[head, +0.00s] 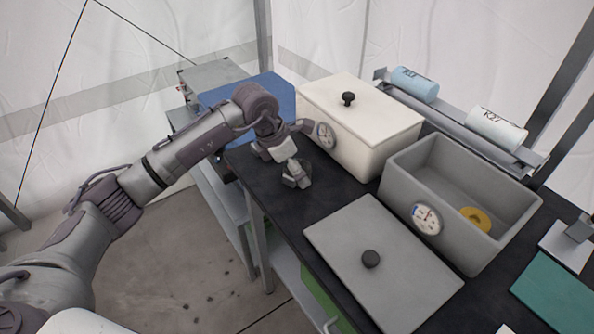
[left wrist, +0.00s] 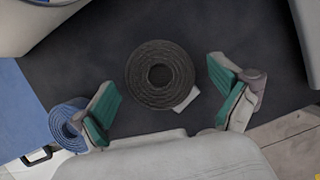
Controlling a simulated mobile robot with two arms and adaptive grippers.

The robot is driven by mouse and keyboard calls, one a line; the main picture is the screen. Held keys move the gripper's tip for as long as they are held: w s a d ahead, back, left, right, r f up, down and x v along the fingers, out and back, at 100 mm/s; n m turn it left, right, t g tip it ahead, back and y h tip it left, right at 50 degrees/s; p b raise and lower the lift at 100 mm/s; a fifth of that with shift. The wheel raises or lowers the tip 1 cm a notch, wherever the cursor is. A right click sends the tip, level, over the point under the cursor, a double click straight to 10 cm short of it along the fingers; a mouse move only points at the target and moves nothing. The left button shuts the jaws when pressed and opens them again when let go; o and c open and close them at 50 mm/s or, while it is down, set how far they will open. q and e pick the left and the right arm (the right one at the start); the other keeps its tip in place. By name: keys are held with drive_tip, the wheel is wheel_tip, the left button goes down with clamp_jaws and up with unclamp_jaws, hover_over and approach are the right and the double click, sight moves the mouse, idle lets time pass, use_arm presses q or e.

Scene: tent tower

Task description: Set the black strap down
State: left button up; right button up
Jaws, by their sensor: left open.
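The black strap (left wrist: 150,92) is a flat round coil with a white tag at its edge. It lies on the dark tabletop in the left wrist view. My left gripper (left wrist: 166,84) is open above it, with one green-padded finger on each side and gaps to the coil. In the head view my left gripper (head: 297,176) is low over the black table (head: 276,205), in front of the white box. The strap is mostly hidden by the gripper there. My right gripper is not in view.
A lidded white box (head: 370,125) stands behind the gripper. An open grey box (head: 400,185) holds a yellow coil (head: 475,219). A grey lid (head: 380,265) lies in front. A blue coil (left wrist: 62,120) sits near the left finger. Rolls (head: 414,84) lie on a back rack.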

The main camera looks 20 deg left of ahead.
use_arm(q)
drive_tip(key=shift+r, duration=0.1)
drive_tip(key=c, duration=1.4)
